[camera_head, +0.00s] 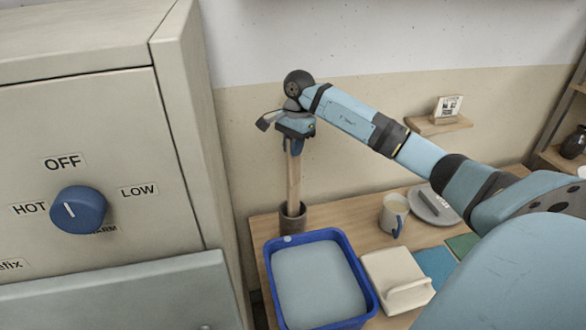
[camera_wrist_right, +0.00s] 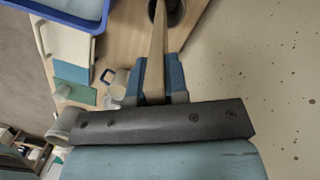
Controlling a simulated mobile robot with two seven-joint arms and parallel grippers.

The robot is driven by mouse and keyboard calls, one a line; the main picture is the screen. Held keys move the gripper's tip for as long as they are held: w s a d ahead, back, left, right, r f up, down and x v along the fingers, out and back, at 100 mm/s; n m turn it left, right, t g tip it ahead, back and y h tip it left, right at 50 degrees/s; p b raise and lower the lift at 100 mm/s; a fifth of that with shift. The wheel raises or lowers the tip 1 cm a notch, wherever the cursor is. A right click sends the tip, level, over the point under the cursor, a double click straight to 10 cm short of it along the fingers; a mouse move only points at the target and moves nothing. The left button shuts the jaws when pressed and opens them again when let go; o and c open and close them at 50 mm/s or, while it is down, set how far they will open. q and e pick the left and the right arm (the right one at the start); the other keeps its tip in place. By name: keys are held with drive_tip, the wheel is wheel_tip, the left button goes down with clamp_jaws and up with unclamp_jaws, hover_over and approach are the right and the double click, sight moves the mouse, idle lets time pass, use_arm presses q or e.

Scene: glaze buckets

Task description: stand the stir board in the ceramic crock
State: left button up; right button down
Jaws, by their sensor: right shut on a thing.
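The stir board (camera_head: 294,180) is a long, pale wooden strip and hangs nearly upright. My right gripper (camera_head: 295,145) is shut on its upper part; the board (camera_wrist_right: 157,45) also runs away from the fingers in the wrist view. The ceramic crock (camera_head: 292,222) is a small dark cylinder at the back of the table, directly below the gripper. The board's lower end meets the crock's mouth and seems to be inside it; the tip is hidden. The crock (camera_wrist_right: 177,12) is cut off by the top edge in the wrist view. My left gripper is out of view.
A blue bucket (camera_head: 350,252) of grey-blue glaze stands in front of the crock. A cream lidded box (camera_head: 385,267), a mug (camera_head: 394,213) and a grey disc (camera_head: 425,207) are to the right. A large cabinet (camera_head: 100,130) with a blue knob fills the left.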

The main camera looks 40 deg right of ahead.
sight(293, 168)
drive_tip(key=shift+f, duration=3.55)
drive_tip(key=shift+f, duration=0.1)
drive_tip(key=c, duration=1.1)
unclamp_jaws()
drive_tip(key=r, duration=0.4)
drive_tip(key=d+r, duration=0.1)
drive_tip(key=r, duration=0.7)
drive_tip(key=shift+d+r, duration=0.1)
drive_tip(key=shift+d, duration=0.2)
